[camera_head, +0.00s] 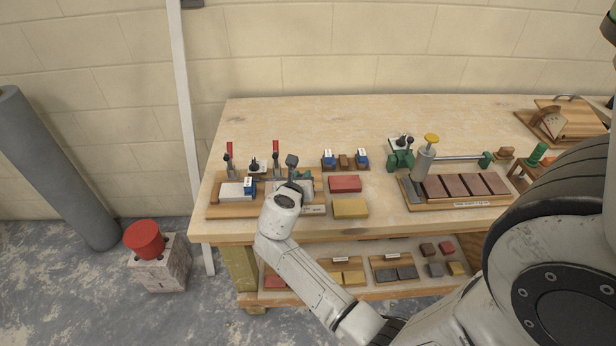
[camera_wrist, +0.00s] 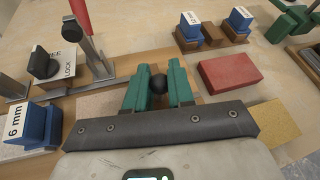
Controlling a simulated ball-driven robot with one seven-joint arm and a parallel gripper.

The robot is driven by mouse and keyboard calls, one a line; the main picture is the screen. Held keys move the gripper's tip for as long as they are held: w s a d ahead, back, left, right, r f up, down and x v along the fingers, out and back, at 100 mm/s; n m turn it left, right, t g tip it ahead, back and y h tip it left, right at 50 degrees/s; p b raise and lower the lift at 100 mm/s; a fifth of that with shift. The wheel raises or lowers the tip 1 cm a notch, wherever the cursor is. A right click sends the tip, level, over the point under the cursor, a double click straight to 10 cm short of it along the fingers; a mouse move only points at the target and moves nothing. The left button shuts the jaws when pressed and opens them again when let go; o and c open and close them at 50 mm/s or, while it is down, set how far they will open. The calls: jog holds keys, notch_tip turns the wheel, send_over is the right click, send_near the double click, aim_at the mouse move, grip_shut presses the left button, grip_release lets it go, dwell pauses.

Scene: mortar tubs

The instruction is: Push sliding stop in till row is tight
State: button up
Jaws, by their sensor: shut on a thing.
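My gripper (camera_wrist: 158,88) has its green fingers closed around a black ball knob (camera_wrist: 158,83) in the wrist view. Whatever the knob is fixed to is hidden below the fingers and the wrist plate, so I cannot tell whether it belongs to the sliding stop. In the head view my gripper is over the right part of the left wooden fixture (camera_head: 222,211), partly hidden by my wrist. That fixture carries a pale block (camera_head: 232,191), a blue 6 mm block (camera_wrist: 38,124), red-handled clamps (camera_head: 276,147) and a black lock knob (camera_wrist: 40,63). The row's contact faces are hidden.
A red brick (camera_head: 345,184) and a yellow brick (camera_head: 350,208) lie right of the fixture. Blue-topped blocks (camera_head: 329,158) stand behind. Another wooden tray (camera_head: 430,205) holds several brown tiles, with a grey cylinder (camera_head: 422,165) behind. The bench's back left is clear.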

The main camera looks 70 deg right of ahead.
jog(key=w, duration=0.1)
jog(key=w+a, duration=0.1)
jog(key=w, duration=0.1)
jog(key=shift+a, duration=0.1)
jog(key=o, duration=0.8)
jog(key=shift+s, duration=0.1)
jog(key=v, duration=1.1)
jog(key=shift+f, duration=0.1)
jog(key=s+a+f+m+y, duration=0.3)
jog(key=s+a+m+y, duration=0.1)
jog(key=s+a+m, duration=0.1)
jog(key=s+a+f+m+y, duration=0.4)
jog(key=a+m, duration=0.4)
jog(key=m, duration=0.2)
jog(key=s+a+f+m+y, duration=0.4)
jog(key=s+a+m+y, duration=0.1)
jog(key=s+a+m, duration=0.1)
jog(key=shift+a+m+g, duration=0.3)
jog(key=shift+a+m, duration=0.05)
jog(key=shift+m, duration=0.35)
